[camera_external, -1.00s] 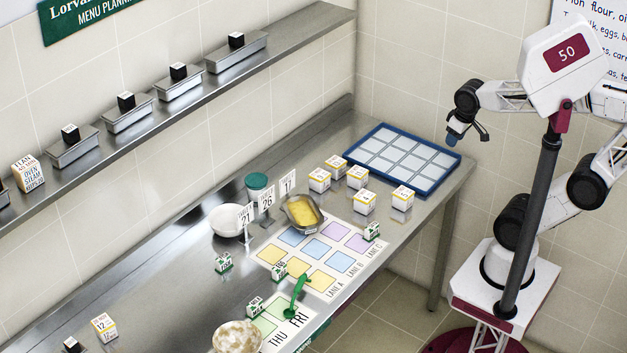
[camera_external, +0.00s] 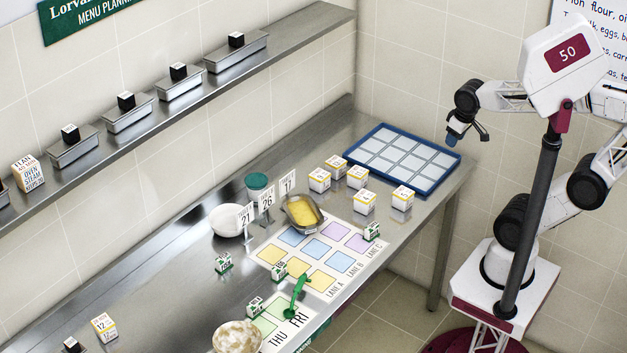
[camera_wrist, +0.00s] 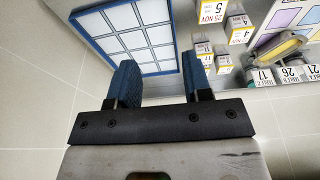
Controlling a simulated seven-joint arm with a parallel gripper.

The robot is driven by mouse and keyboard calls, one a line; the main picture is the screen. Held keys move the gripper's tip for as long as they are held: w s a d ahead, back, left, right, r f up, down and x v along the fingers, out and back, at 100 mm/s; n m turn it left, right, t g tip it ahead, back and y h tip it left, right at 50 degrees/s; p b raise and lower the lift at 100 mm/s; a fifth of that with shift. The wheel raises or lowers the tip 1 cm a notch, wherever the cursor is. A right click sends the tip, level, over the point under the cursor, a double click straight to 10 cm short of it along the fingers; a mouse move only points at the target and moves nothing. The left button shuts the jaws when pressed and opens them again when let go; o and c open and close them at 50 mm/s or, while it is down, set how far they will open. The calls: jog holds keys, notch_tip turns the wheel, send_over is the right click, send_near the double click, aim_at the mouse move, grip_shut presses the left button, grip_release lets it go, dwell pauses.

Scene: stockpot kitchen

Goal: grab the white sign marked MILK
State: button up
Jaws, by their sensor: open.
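I can make out no sign marked MILK in either view. Three white upright signs stand on the steel table: 21 (camera_external: 245,217), 26 (camera_external: 267,203) and 17 (camera_external: 288,184). Their numbers also show at the right of the wrist view, 17 (camera_wrist: 262,77), 26 (camera_wrist: 290,74) and 21 (camera_wrist: 312,71). Several white boxes (camera_external: 365,202) sit near the blue tray, with dates readable in the wrist view (camera_wrist: 213,12); small print elsewhere is too small to read. My gripper (camera_external: 466,139) is open and empty, in the air beyond the table's right end; its two blue fingers (camera_wrist: 160,82) show in the wrist view.
A blue-rimmed tray (camera_external: 379,126) lies at the table's far right. A steel shelf (camera_external: 205,85) runs along the wall.

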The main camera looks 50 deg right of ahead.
jog(key=shift+o, duration=0.3)
jog(key=w+a+m+g+y, duration=0.1)
jog(key=w+a+m+y, duration=0.15)
jog(key=w+a, duration=0.5)
jog(key=w+a+m+g+y, duration=0.1)
jog(key=w+a+y, duration=0.25)
jog(key=a, duration=0.75)
jog(key=m+g+y, duration=0.1)
jog(key=m+y, duration=0.6)
jog(key=m, duration=0.2)
send_over(259, 298)
jog(key=w+d, duration=0.2)
jog(key=d, duration=1.8)
notch_tip(259, 298, down, 11)
jog(key=a+f+m, duration=0.1)
jog(key=a+f, duration=0.2)
jog(key=a, duration=0.1)
jog(key=s+a+f+m, duration=0.1)
jog(key=a+f+m, duration=0.1)
jog(key=a, duration=0.3)
jog(key=s+a+f+m, duration=0.1)
jog(key=a+f+m, duration=0.1)
jog(key=a+f, duration=0.2)
jog(key=shift+a+f+t+y, duration=0.3)
jog(key=shift+a, duration=0.45)
jog(key=shift+s+a+f+m, duration=0.1)
jog(key=shift+a+f+m, duration=0.15)
jog(key=shift+m, duration=0.1)
jog(key=shift+x, duration=1.3)
